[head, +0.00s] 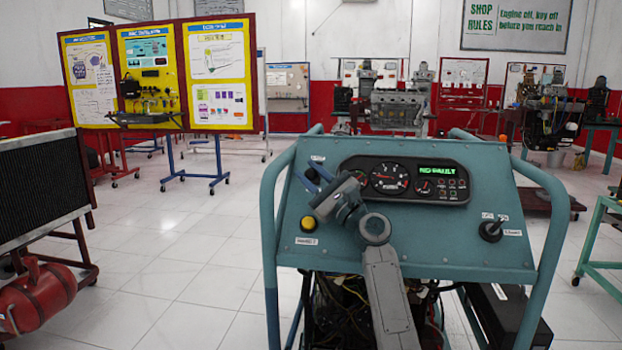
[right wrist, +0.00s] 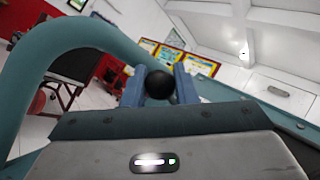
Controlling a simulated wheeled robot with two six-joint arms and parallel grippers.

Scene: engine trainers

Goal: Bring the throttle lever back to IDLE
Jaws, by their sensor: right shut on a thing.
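The throttle lever shows in the right wrist view as a round black knob (right wrist: 160,84). My right gripper (right wrist: 159,88) is shut on this knob, one blue finger on each side. In the head view my right gripper (head: 314,178) reaches over the left part of the teal control panel (head: 440,245). There the gripper hides most of the lever, and I cannot read its position against the markings. My left gripper is not in view.
The panel carries a gauge cluster (head: 404,180) with a lit green display, a yellow button (head: 308,224) and a black switch (head: 491,231) at right. Teal tube rails (head: 270,230) frame the panel. A radiator stand (head: 42,185) stands at left. White floor is open between.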

